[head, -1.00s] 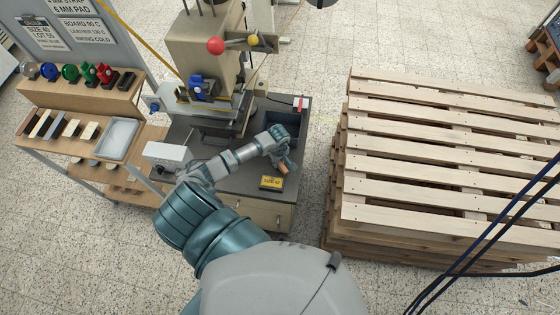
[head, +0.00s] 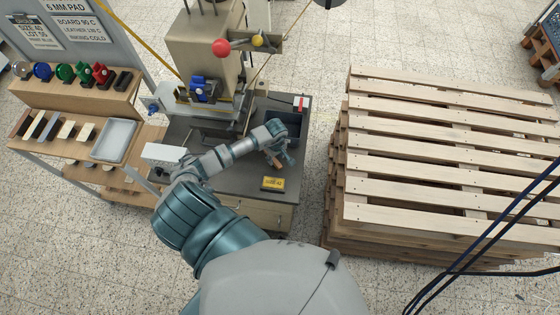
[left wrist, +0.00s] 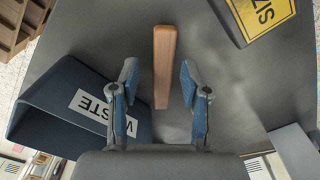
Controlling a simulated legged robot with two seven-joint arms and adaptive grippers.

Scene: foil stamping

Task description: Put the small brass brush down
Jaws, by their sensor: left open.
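The small brush shows in the left wrist view as a plain wooden handle (left wrist: 164,65); no brass bristles can be made out. It seems to lie on the grey worktop (left wrist: 235,95) of the press stand. My left gripper (left wrist: 158,84) is open, one blue-padded finger on each side of the handle's near end, with a gap on both sides. In the head view my left gripper (head: 281,152) is low over the worktop, between the dark bin and the yellow sign, and largely hides the brush. My right gripper is not in view.
A dark blue waste bin (left wrist: 62,112) stands close to the left finger in the wrist view. A yellow size sign (head: 273,183) lies near the worktop's front edge. The stamping press (head: 205,60) rises behind my arm. A pallet stack (head: 440,160) stands to the right.

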